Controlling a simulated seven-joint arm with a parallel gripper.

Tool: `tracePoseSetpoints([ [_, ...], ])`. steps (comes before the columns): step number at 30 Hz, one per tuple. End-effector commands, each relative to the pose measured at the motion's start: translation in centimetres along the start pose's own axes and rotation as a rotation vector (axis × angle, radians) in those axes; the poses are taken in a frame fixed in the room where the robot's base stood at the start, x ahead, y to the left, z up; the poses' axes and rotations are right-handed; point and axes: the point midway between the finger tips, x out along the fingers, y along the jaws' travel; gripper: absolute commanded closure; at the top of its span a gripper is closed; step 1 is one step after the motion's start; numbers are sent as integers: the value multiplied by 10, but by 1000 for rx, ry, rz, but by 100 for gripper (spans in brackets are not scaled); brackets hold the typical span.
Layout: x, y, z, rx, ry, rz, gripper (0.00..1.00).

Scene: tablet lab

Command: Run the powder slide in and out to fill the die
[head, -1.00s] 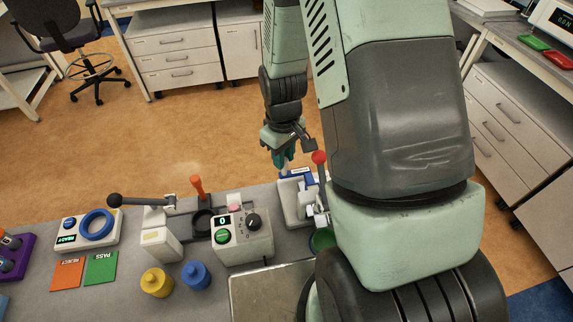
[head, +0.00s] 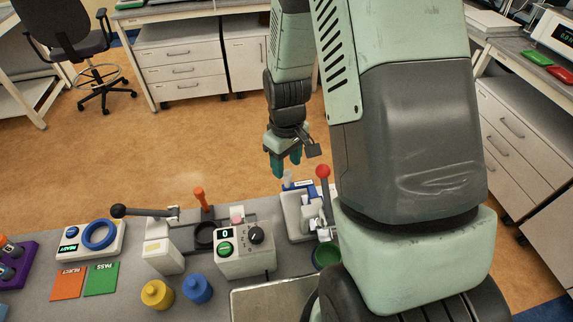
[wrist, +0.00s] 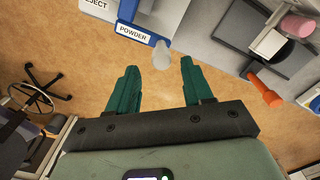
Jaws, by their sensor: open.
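A blue part labelled POWDER (wrist: 133,32) shows at the top of the wrist view, with a pale upright peg (wrist: 162,54) at its end. In the head view the same peg (head: 288,179) stands at the far edge of a white unit (head: 296,216). My gripper (head: 284,168) is open and empty, just above and beyond the peg. In the wrist view my green fingers (wrist: 159,70) point toward the peg, which shows between their tips with clear gaps and no visible contact. A dark round opening (head: 204,236), perhaps the die, is left of the white unit.
An orange handle (head: 201,198) rises behind the dark opening. A red-ball lever (head: 323,172) stands right of the peg, close to my arm. A black-knob lever (head: 119,211) and blue and yellow knobs (head: 197,290) are further left. Beyond the bench is open floor.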

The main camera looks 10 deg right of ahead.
Motion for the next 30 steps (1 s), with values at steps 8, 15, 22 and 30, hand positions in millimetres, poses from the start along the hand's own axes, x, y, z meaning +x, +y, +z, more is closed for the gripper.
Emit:
tracePoseSetpoints([
  [8,-58,1,-1,1,6,4,49],
  [15,-87,0,-1,-1,4,2,49],
  [22,-91,0,0,0,2,1,49],
  [30,-90,0,0,0,2,1,49],
])
